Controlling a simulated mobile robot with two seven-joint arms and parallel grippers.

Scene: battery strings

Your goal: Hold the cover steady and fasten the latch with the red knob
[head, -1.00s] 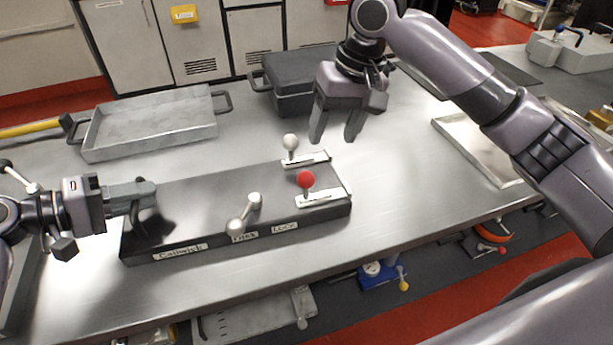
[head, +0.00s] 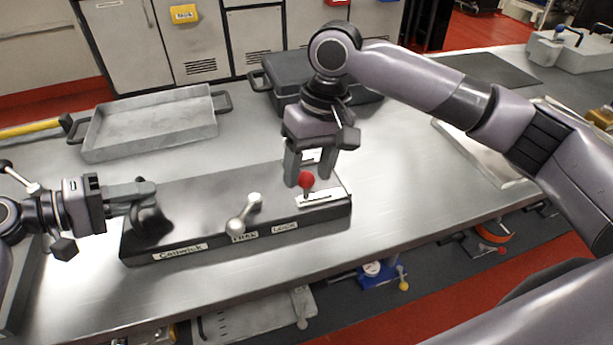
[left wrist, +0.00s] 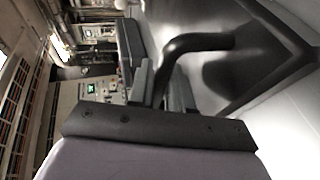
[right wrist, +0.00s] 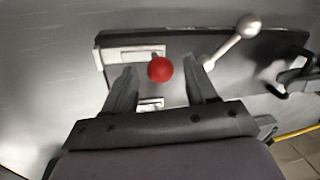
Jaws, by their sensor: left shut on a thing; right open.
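The cover (head: 200,203) is a long dark grey box lid on the metal bench, with labels along its front edge. My left gripper (head: 148,193) is shut on the black handle (head: 150,222) at the cover's left end; the handle also shows in the left wrist view (left wrist: 205,42). The red knob (head: 306,180) stands on a pale latch plate (head: 322,199) at the cover's right end. My right gripper (head: 319,180) is open just behind and above the red knob. In the right wrist view the red knob (right wrist: 160,69) appears between the open fingertips (right wrist: 165,78).
A grey metal tray (head: 150,125) lies behind at left, and a dark lidded case (head: 285,85) behind the right gripper.

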